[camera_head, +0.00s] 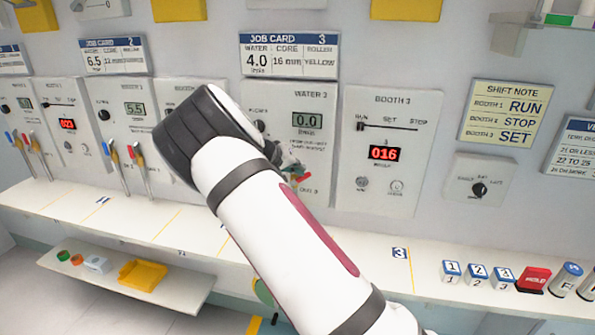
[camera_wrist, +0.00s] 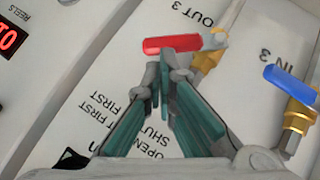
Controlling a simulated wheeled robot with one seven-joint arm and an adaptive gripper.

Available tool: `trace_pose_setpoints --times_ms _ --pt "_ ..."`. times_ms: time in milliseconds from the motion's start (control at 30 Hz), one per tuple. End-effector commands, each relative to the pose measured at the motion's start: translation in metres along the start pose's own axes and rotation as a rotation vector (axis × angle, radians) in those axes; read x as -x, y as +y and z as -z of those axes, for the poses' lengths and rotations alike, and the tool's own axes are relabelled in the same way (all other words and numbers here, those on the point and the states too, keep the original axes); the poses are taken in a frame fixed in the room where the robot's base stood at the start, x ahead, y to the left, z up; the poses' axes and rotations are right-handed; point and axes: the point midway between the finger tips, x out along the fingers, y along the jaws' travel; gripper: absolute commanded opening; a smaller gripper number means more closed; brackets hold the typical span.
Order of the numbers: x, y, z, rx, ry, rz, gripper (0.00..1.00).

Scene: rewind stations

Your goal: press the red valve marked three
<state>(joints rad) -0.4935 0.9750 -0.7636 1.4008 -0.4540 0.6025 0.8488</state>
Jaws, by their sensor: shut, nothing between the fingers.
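The red valve handle (camera_wrist: 185,44) is in the wrist view at top middle, on a brass fitting beside the label OUT 3. It lies nearly level in the picture. My gripper (camera_wrist: 169,62) is shut and empty, its fingertips together at the lower edge of the red handle, overlapping its left half. I cannot tell whether they touch it. In the head view my arm hides most of the gripper and the valves in front of the WATER 3 panel (camera_head: 312,95).
A blue valve handle (camera_wrist: 290,87) on a brass fitting marked IN 3 is at right in the wrist view. In the head view, the BOOTH 3 panel (camera_head: 385,190) stands right of my arm. Numbered blocks (camera_head: 477,276) and a red piece (camera_head: 533,281) lie on the ledge at right.

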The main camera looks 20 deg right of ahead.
Motion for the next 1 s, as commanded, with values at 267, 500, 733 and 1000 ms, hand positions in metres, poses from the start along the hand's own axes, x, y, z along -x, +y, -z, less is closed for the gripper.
trace_pose_setpoints --times_ms 267,500,733,1000 --pt "-0.015 0.007 -0.003 -0.184 -0.003 0.179 0.00" --pt "-0.025 0.010 -0.011 -0.313 -0.003 0.308 0.00" --pt "-0.030 0.009 -0.017 -0.338 -0.001 0.338 0.00" --pt "-0.033 0.009 -0.019 -0.336 -0.001 0.336 0.00"
